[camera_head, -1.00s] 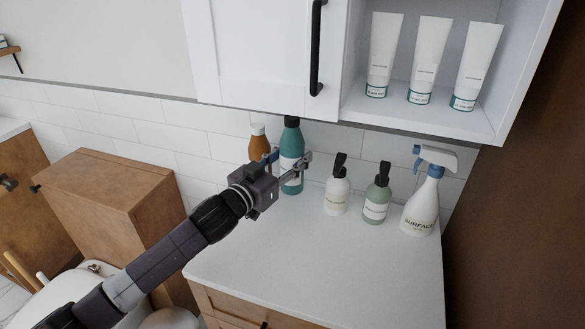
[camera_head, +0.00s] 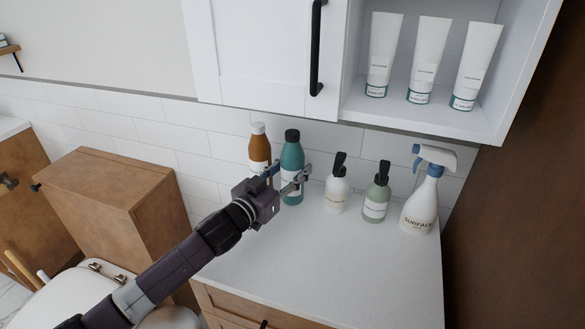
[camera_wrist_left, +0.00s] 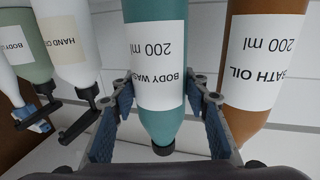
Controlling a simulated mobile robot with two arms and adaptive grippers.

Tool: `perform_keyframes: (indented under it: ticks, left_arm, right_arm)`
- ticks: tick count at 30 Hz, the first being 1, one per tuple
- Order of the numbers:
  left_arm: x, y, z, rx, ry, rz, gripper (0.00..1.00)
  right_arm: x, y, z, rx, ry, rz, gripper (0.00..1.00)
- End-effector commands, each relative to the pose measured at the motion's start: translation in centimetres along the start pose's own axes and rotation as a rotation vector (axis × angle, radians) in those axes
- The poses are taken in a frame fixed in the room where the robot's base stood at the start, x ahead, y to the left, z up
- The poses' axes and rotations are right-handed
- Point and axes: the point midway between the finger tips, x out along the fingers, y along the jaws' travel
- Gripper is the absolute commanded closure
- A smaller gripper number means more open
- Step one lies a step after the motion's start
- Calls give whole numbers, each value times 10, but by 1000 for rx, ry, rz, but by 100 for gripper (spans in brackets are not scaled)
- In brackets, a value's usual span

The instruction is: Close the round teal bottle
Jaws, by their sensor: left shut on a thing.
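The round teal bottle (camera_head: 291,157) is upright at the back of the white counter, with a black cap (camera_head: 292,135) on its top. Its base is at the counter, but I cannot tell if it touches. In the left wrist view the teal bottle (camera_wrist_left: 157,90) appears upside down, its "BODY WASH" label facing me and its cap (camera_wrist_left: 163,150) at the lower end. My left gripper (camera_head: 289,177) is shut on the teal bottle's body, one finger on each side; the fingers also show in the wrist view (camera_wrist_left: 160,92). My right gripper is not in view.
A brown bath oil bottle (camera_head: 259,147) stands close left of the teal one. A white pump bottle (camera_head: 336,193), a green pump bottle (camera_head: 376,197) and a spray bottle (camera_head: 420,205) stand to the right. The wall cabinet (camera_head: 255,55) overhangs the back. The counter's front (camera_head: 320,270) is clear.

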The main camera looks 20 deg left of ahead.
Motion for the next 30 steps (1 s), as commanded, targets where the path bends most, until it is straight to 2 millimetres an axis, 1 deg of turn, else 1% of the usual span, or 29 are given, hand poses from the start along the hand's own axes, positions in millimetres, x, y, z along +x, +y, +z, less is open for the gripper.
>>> perform_keyframes:
  ticks: [1, 4, 5, 9, 16, 20, 23, 26, 30]
  left_arm:
    - [0, 0, -2, 0, 5, 1, 100]
    - [0, 0, 2, -1, 5, 1, 100]
    - [0, 0, 4, -1, 0, 0, 56]
    - [0, 0, 3, -1, -1, 0, 41]
    - [0, 0, 3, 0, -1, 0, 41]
    - [-1, 0, -2, 2, 0, 0, 41]
    - [-12, -1, 2, -1, -2, -1, 41]
    - [-29, 0, 3, 0, -3, 0, 41]
    - [-58, 0, 4, 0, -4, 0, 41]
  right_arm:
    - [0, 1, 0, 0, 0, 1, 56]
    - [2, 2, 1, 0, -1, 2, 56]
    - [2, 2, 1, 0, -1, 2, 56]
    - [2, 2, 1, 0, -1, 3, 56]
    - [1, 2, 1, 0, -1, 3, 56]
    - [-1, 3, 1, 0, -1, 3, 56]
    - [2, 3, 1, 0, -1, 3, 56]
    - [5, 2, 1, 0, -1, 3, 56]
    - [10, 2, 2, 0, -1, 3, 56]
